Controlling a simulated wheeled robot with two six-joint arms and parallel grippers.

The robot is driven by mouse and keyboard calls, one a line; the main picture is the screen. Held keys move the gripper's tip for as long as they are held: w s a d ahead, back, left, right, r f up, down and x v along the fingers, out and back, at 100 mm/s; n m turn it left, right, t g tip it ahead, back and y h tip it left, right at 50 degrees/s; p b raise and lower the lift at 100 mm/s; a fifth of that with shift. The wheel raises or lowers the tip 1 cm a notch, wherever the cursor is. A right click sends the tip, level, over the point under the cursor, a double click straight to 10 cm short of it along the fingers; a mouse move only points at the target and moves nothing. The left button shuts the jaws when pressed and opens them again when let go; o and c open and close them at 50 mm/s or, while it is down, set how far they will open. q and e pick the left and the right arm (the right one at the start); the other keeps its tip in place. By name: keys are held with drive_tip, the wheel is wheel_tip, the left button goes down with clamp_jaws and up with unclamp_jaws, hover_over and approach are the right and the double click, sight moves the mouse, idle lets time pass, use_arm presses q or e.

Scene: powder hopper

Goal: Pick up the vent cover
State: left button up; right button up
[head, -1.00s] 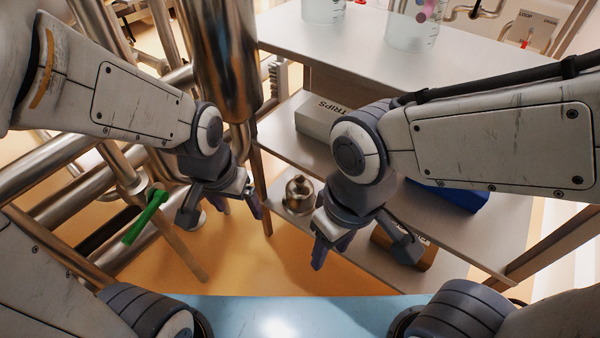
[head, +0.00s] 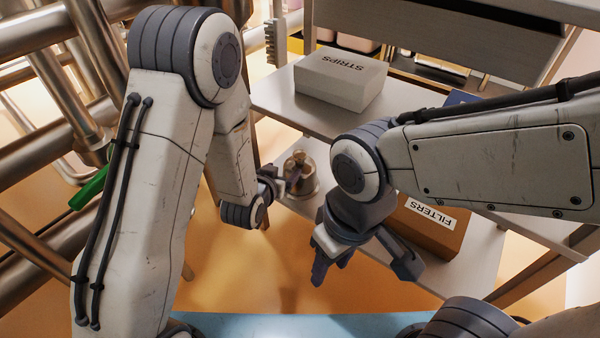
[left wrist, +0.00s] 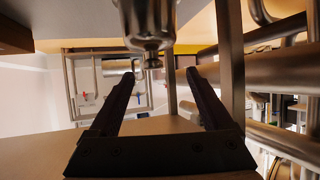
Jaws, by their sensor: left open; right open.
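The vent cover (head: 301,183), a small shiny metal dome with a knob on top, stands on the lower shelf (head: 335,212) in the head view. My left gripper (head: 285,182) is open at the cover's left side and hides part of it. In the left wrist view the cover (left wrist: 146,18) shows upside down at the top, its knob in line with the gap between the open fingers of my left gripper (left wrist: 162,72). I cannot tell if they touch. My right gripper (head: 362,266) is open and empty, in front of the shelf and right of the cover.
A white STRIPS box (head: 340,78) sits on the shelf above. A brown FILTERS box (head: 430,224) stands right of the cover, behind my right gripper. Metal pipes (head: 40,110) and a green handle (head: 88,188) are at the left.

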sight(298, 157)
use_arm(q)
drive_tip(key=shift+t+h, duration=0.3)
drive_tip(key=shift+t, duration=0.3)
drive_tip(key=b+x, duration=0.1)
drive_tip(key=x, duration=0.2)
drive_tip(key=d+b+x, duration=0.1)
drive_tip(key=x, duration=0.2)
drive_tip(key=shift+s+d+r, duration=0.1)
drive_tip(key=shift+s+d, duration=0.05)
drive_tip(key=shift+s, duration=0.05)
drive_tip(key=b+x, duration=0.3)
drive_tip(key=x, duration=0.1)
drive_tip(key=shift+w+r, duration=0.1)
drive_tip(key=shift+w, duration=0.1)
drive_tip(key=shift+w+d, duration=0.15)
drive_tip(key=shift+w, duration=0.3)
clamp_jaws()
